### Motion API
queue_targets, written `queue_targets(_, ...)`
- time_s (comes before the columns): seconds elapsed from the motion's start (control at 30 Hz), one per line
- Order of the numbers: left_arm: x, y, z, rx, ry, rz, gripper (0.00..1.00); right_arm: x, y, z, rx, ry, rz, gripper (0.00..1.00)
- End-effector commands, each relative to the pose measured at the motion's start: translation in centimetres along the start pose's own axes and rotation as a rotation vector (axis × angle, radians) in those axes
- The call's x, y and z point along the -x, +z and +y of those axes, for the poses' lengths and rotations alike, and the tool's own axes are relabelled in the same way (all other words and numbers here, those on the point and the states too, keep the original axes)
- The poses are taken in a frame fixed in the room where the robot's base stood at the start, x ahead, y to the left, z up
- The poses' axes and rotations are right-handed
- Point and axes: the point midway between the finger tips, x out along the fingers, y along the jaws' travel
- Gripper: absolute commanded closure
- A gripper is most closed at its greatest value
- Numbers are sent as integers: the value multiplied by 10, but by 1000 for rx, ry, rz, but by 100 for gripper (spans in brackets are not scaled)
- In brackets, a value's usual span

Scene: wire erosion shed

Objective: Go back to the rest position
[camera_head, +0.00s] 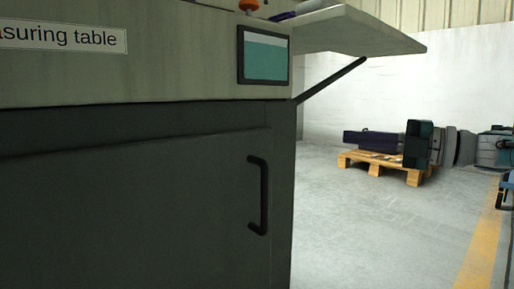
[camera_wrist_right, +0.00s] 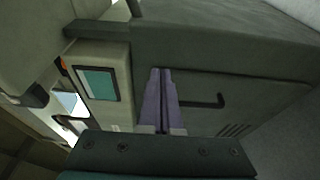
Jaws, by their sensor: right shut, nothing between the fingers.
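My right gripper (camera_wrist_right: 161,74) shows in the right wrist view, with two purple fingers side by side and closed, with nothing between them. Behind the fingers is the dark front of the measuring table cabinet (camera_wrist_right: 210,50). In the head view this cabinet (camera_head: 130,200) fills the left half, with a black handle (camera_head: 264,195) on its door. I cannot clearly make out either gripper in the head view. My left gripper does not show.
A screen (camera_head: 265,57) sits at the cabinet's upper right corner. A braced side shelf (camera_head: 360,32) sticks out to the right. A wooden pallet (camera_head: 374,168) with machine parts stands farther back. The grey floor (camera_head: 370,235) right of the cabinet is clear up to a yellow line (camera_head: 480,240).

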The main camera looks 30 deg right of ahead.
Motion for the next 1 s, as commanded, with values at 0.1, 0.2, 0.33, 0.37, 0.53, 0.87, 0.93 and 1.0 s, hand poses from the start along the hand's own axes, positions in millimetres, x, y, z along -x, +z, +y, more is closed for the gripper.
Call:
queue_targets(0.1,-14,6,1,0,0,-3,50,4,8,-3,1,2,-3,100)
queue_targets(0.2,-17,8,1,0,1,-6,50,7,10,-2,-1,1,-2,100)
queue_targets(0.33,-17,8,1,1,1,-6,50,8,12,0,-2,-1,-3,100)
queue_targets(0.37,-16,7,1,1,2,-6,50,8,12,1,-3,-1,-3,100)
queue_targets(0.53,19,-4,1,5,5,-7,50,-8,6,28,-22,1,-24,100)
queue_targets(0.87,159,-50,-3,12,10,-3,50,-66,-31,117,-208,18,-200,100)
queue_targets(0.93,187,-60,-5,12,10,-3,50,-73,-42,134,-267,17,-247,100)
queue_targets(1.0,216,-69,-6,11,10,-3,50,-76,-54,150,-332,12,-297,100)
